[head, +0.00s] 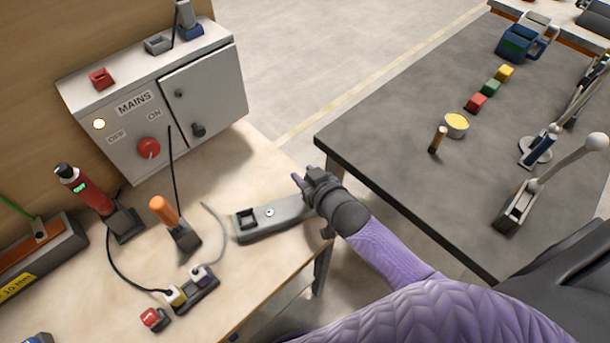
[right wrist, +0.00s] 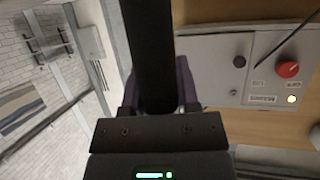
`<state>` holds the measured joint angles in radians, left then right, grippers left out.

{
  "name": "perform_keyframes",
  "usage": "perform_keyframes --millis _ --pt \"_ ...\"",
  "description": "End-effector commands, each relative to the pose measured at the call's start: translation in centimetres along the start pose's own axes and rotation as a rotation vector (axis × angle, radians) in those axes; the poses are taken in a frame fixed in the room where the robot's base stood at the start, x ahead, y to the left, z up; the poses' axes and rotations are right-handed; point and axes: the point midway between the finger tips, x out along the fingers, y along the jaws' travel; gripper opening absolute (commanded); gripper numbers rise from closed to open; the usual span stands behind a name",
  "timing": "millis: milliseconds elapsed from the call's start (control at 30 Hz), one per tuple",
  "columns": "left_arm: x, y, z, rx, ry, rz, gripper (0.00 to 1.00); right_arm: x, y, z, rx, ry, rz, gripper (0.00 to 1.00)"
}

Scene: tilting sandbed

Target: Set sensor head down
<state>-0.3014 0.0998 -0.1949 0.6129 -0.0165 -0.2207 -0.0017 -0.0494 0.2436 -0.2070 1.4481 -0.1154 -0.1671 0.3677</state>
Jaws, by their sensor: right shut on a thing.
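My left gripper is not in view.
A grey MAINS box (head: 125,125) with a red knob stands behind. A dark table (head: 390,120) stands right, across a gap. Bare wood lies around the grey piece.

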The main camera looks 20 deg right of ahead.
Motion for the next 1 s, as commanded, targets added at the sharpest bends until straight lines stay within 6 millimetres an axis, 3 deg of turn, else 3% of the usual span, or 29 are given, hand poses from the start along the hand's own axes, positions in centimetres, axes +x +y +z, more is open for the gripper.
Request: perform_keyframes --millis 100,133,300,567,667,1000 --pt "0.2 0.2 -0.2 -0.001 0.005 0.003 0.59 0.1 0.0 0.3 0.001 0.001 0.000 0.00" --pt "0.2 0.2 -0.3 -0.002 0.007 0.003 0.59 0.1 0.0 0.3 0.000 0.000 0.000 0.44" --pt "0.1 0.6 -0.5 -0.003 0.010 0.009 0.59 0.1 0.0 0.2 0.000 0.000 0.000 0.75" --pt "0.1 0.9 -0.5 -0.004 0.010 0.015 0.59 0.0 0.0 0.1 0.000 0.000 0.000 0.75" --pt "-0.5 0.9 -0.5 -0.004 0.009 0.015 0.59 -0.8 0.0 -0.2 0.000 -0.001 0.000 0.75" --pt "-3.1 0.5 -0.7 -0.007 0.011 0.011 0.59 -9.3 0.0 -0.3 0.000 -0.002 0.000 0.75"
